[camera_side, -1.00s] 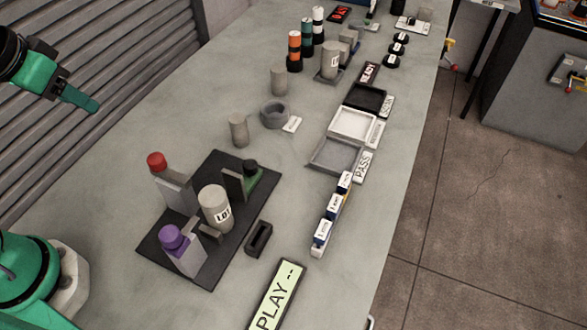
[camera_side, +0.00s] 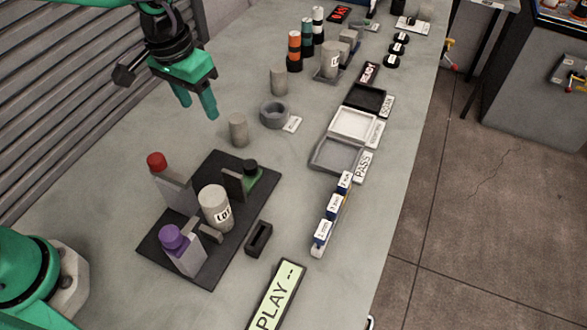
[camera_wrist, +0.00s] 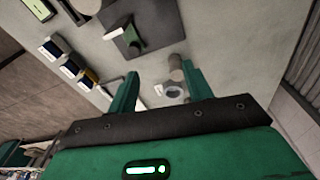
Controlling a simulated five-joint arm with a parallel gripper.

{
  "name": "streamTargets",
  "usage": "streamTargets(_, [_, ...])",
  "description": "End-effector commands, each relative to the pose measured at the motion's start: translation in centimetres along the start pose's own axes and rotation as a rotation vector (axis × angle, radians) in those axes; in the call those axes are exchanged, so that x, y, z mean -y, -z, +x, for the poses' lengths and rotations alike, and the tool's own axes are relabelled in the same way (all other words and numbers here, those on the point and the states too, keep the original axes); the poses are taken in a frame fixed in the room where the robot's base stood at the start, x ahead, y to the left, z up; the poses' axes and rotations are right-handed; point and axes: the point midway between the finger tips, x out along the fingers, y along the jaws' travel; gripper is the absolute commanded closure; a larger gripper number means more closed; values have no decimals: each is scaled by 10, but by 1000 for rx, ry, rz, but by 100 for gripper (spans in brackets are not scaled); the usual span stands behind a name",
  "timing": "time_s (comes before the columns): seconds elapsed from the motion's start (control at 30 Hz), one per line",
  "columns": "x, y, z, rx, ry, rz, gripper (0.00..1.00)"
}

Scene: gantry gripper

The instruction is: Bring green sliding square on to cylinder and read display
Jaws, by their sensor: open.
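The green sliding square (camera_side: 250,177), with a dark round knob, sits at the back right of the dark plate (camera_side: 224,262) in the side view. The labelled grey cylinder (camera_side: 214,207) stands upright mid-plate, with a gap between it and the green slider. A red-topped slider (camera_side: 170,185) and a purple-topped slider (camera_side: 182,250) stand on its other sides. The display (camera_side: 276,300) at the front shows "--", partly cut off. My gripper (camera_side: 198,112) is open and empty, above the table behind the plate. In the wrist view its fingers (camera_wrist: 160,85) are spread; the green slider (camera_wrist: 128,38) shows beyond them.
A small grey cylinder (camera_side: 238,130) and a grey ring (camera_side: 274,114) stand behind the plate, near my gripper. A black slotted block (camera_side: 259,238), trays (camera_side: 336,153) and several blue-and-white blocks (camera_side: 333,207) lie to the right. The table's right edge is close to them.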

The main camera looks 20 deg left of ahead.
Motion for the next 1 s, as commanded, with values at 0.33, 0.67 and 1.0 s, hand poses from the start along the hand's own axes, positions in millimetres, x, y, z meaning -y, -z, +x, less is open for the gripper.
streamTargets(0.33, [-55, 21, 59, 100, 20, 42, 50])
streamTargets(0.67, [-71, 24, 76, 124, 28, 50, 50])
streamTargets(1.0, [-70, 23, 87, 126, 28, 50, 50])
